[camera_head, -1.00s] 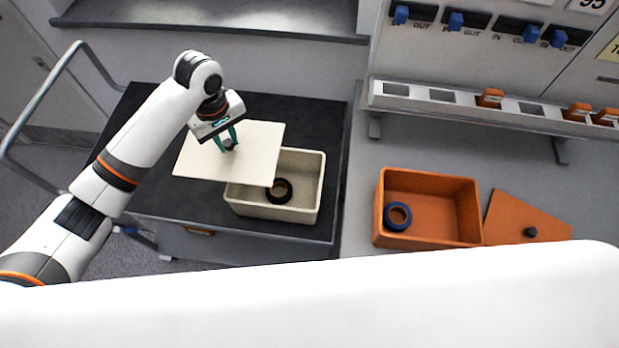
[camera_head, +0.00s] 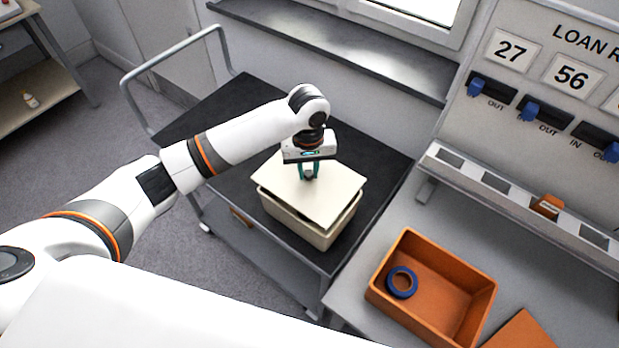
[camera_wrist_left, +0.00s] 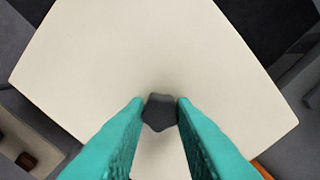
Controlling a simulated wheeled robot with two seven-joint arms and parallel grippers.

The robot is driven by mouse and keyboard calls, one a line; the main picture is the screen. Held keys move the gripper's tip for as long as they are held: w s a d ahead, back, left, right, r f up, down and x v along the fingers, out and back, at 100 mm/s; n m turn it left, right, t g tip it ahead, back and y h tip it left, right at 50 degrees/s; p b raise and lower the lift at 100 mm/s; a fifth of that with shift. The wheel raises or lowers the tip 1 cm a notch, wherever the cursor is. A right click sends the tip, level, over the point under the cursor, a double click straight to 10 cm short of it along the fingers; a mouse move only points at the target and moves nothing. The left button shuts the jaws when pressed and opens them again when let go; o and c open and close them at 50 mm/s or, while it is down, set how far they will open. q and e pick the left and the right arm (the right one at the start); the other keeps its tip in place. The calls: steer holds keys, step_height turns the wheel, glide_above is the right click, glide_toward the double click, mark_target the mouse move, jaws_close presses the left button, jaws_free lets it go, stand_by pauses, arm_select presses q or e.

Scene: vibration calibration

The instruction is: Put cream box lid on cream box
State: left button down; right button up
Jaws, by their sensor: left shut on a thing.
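The cream box lid (camera_head: 325,194) is a flat cream panel with a dark knob. It is over the cream box (camera_head: 318,237) on the dark cart top, covering most of the opening and turned a little against the rim. I cannot tell whether it touches the rim. My left gripper (camera_head: 309,174) is shut on the lid's knob from above. In the left wrist view the teal fingers press on the dark knob (camera_wrist_left: 159,112) and the lid (camera_wrist_left: 150,50) fills most of the picture. The box's inside is hidden. My right gripper is not in view.
The cart (camera_head: 234,96) has a dark top and a grey handle rail (camera_head: 170,51). To the right, an orange box (camera_head: 446,281) holding a blue ring (camera_head: 402,282) stands on a grey bench, with an orange lid (camera_head: 521,333) beside it. A slotted rack (camera_head: 496,183) runs behind.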

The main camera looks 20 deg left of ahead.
mark_target(310, 181)
arm_select(q)
steer(key=f, duration=0.3)
steer(key=shift+s+d, duration=0.1)
steer(key=shift+d, duration=0.15)
steer(key=shift+f, duration=0.35)
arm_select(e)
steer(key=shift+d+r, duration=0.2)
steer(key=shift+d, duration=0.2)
arm_select(q)
steer(key=shift+f+p, duration=0.3)
steer(key=shift+f, duration=0.05)
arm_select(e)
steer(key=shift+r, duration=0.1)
arm_select(q)
steer(key=shift+f, duration=0.1)
steer(key=c, duration=1.2)
jaws_free()
